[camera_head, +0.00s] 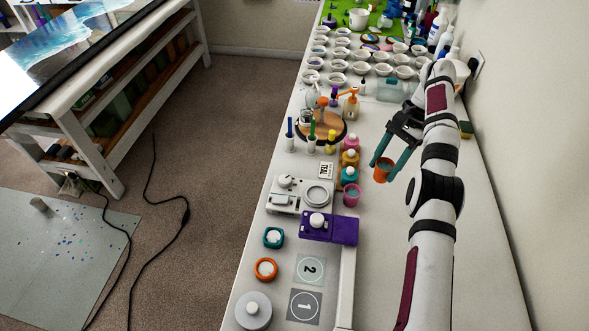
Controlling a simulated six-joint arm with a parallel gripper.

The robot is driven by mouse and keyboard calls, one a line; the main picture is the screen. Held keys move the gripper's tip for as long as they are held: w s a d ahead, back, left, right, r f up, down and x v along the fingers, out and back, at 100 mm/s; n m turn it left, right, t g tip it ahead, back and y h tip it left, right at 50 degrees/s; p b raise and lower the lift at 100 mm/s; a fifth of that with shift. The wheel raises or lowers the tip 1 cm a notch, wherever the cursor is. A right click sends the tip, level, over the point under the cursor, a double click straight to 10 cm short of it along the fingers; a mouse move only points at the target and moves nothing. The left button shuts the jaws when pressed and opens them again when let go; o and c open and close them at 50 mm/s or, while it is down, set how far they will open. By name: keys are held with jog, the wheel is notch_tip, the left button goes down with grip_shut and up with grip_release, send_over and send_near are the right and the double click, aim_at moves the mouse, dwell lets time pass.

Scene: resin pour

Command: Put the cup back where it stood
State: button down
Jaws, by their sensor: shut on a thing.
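My gripper (383,168) is shut on an orange cup (381,174) with teal inside. The cup is upright, between the two teal fingers, right of the row of small bottles. I cannot tell whether its base touches the white table (430,115). Two marked squares lie at the near end of the table: a dark one with "1" (318,315) and a pale one with "2" (300,278). No cup stands on either.
A pink cup (351,198) stands left of my gripper, by the small bottles (349,159) and a white scale (285,200). A purple device (345,229) is nearer. Several white bowls (337,79) fill the far end. A wall (515,120) bounds the right.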

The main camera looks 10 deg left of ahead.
jog(key=m, duration=0.1)
jog(key=w+a+m, duration=0.1)
jog(key=shift+a+r+m+t+y, duration=0.15)
jog(key=shift+m+t+y, duration=0.15)
jog(key=shift+m, duration=0.1)
jog(key=w+a+f+m+t, duration=0.2)
jog(key=a+m, duration=0.3)
jog(key=a, duration=0.2)
jog(key=w+a+f+m+t, duration=0.2)
jog(key=a+m, duration=0.3)
jog(key=a, duration=0.2)
jog(key=w+a+f+m+t, duration=0.1)
jog(key=w+a+f+m, duration=0.1)
jog(key=a+m, duration=0.3)
jog(key=shift+w+a+f+m+t, duration=0.15)
jog(key=shift+w+a+t, duration=0.1)
jog(key=shift+a, duration=0.4)
jog(key=shift+w+a+f+m+t, duration=0.15)
jog(key=shift+w+a, duration=0.05)
jog(key=shift+a, duration=0.45)
jog(key=shift+a+f, duration=0.15)
jog(key=shift+f, duration=1.95)
jog(key=shift+f, duration=0.1)
jog(key=shift+c, duration=1.2)
grip_release()
